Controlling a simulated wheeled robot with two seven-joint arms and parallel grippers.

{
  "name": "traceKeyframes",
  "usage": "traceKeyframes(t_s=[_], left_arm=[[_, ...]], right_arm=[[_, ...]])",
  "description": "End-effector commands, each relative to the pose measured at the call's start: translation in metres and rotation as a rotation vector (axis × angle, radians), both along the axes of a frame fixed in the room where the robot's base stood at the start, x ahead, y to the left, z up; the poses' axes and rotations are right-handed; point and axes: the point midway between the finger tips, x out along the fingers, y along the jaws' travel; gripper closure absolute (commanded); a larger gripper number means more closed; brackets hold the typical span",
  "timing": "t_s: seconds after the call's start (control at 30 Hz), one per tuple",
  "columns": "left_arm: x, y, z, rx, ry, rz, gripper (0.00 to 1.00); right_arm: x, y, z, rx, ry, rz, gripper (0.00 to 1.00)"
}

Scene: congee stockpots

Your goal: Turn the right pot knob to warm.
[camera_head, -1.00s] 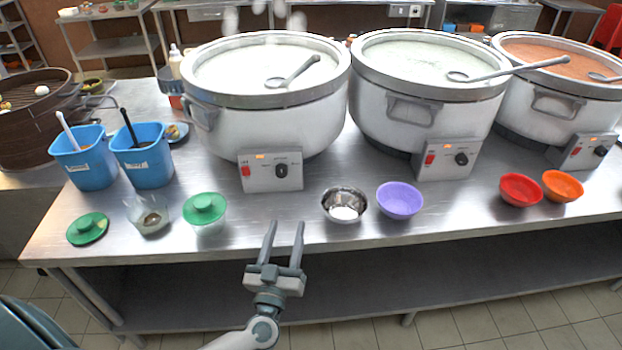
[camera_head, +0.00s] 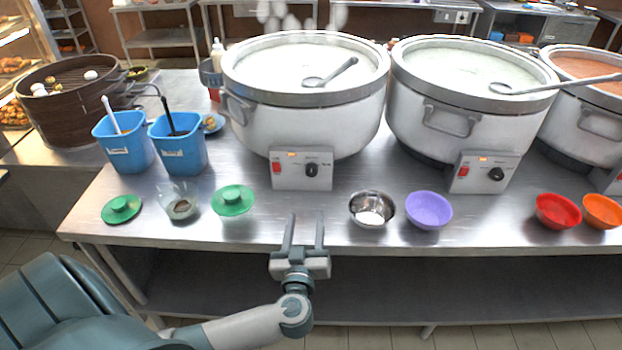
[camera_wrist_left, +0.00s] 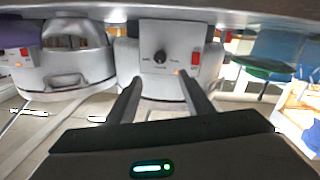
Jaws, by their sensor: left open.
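Three large white stockpots stand in a row: the left pot (camera_head: 300,120), the middle pot (camera_head: 460,115) and the right pot (camera_head: 590,125), which the frame edge cuts off. The left pot's black knob (camera_head: 312,170) is on its front panel, beside a red switch. The middle pot's knob (camera_head: 495,174) shows likewise. The right pot's panel (camera_head: 610,181) is mostly cut off and its knob is hidden. My left gripper (camera_head: 305,222) is open and empty at the table's front edge, in front of the left panel. The upside-down wrist view shows a panel knob (camera_wrist_left: 160,57) beyond the open fingers (camera_wrist_left: 162,92).
On the steel table (camera_head: 330,222) a metal bowl (camera_head: 372,209), a purple bowl (camera_head: 429,210), a red bowl (camera_head: 558,211) and an orange bowl (camera_head: 603,211) stand in front of the pots. Blue containers (camera_head: 124,150) and green lids (camera_head: 233,200) are at left. Ladles lie across the pots.

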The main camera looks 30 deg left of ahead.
Motion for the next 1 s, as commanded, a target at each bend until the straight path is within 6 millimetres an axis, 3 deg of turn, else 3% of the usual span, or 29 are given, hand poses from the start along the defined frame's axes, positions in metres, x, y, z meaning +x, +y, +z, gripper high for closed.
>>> traceKeyframes(t_s=[0.8,1.0], left_arm=[[0.117,0.065,0.002,0.003,0.0,0.002,0.53],[0.136,0.076,0.001,0.002,0.001,0.001,0.53]], right_arm=[[-0.006,-0.008,0.015,-0.009,0.013,0.0,0.69],[-0.006,-0.007,0.016,-0.009,0.013,-0.001,0.69]])
